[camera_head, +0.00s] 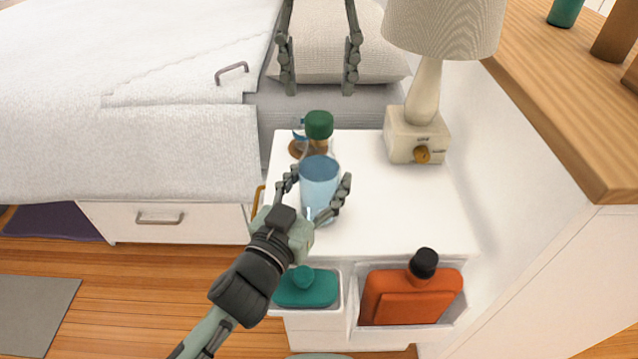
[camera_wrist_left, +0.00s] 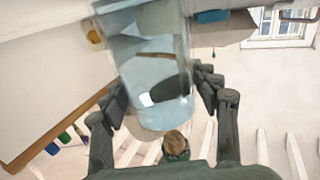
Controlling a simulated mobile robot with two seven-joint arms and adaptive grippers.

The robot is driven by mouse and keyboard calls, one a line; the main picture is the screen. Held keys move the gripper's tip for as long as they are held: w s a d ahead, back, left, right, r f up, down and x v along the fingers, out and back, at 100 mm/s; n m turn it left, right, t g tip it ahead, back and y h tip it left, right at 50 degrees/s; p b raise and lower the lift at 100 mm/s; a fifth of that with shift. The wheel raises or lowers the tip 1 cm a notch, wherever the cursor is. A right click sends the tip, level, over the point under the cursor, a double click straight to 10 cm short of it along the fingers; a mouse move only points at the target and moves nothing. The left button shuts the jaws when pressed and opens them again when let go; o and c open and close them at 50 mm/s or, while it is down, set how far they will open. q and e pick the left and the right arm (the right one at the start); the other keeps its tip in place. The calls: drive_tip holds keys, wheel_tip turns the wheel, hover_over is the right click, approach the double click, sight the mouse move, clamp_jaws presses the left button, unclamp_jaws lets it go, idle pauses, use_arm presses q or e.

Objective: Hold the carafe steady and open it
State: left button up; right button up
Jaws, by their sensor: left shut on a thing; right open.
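The carafe (camera_head: 319,181) is clear glass with blue liquid and stands upright on the white bedside cabinet; it also fills the upper middle of the left wrist view (camera_wrist_left: 155,70). A green cap (camera_head: 319,124) sits on its top, with brown showing just below it. My left gripper (camera_head: 316,184) is shut on the carafe's body, with fingers on both sides. My right gripper (camera_head: 319,80) is open and empty, fingers apart, in the picture beyond the cap and apart from it.
A lamp (camera_head: 417,130) stands right of the carafe on the cabinet top (camera_head: 415,215). A small brown and blue object (camera_head: 298,146) is behind the carafe. Below the top, bins hold a teal bottle (camera_head: 306,287) and an orange bottle (camera_head: 412,294). A bed (camera_head: 130,130) is at left.

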sight(319, 115)
use_arm(q)
drive_tip(key=c, duration=0.5)
drive_tip(key=shift+c, duration=0.8)
use_arm(e)
drive_tip(key=shift+o, duration=1)
drive_tip(key=n, duration=0.1)
drive_tip(key=r+n, duration=0.1)
drive_tip(key=shift+s+n, duration=0.1)
drive_tip(key=shift+n, duration=0.2)
drive_tip(key=n, duration=0.1)
drive_tip(key=r+n, duration=0.1)
drive_tip(key=n, duration=0.2)
drive_tip(key=shift+s+d+r+y, duration=0.15)
drive_tip(key=shift+r+y, duration=0.1)
drive_tip(key=shift+y, duration=0.15)
drive_tip(key=f+n, duration=0.2)
drive_tip(key=f, duration=0.1)
drive_tip(key=f+n, duration=0.2)
drive_tip(key=f, duration=0.1)
drive_tip(key=f+n, duration=0.2)
drive_tip(key=f, duration=0.1)
drive_tip(key=shift+w+f+n+t, duration=0.25)
drive_tip(key=shift+n+t, duration=0.05)
drive_tip(key=shift+n, duration=0.1)
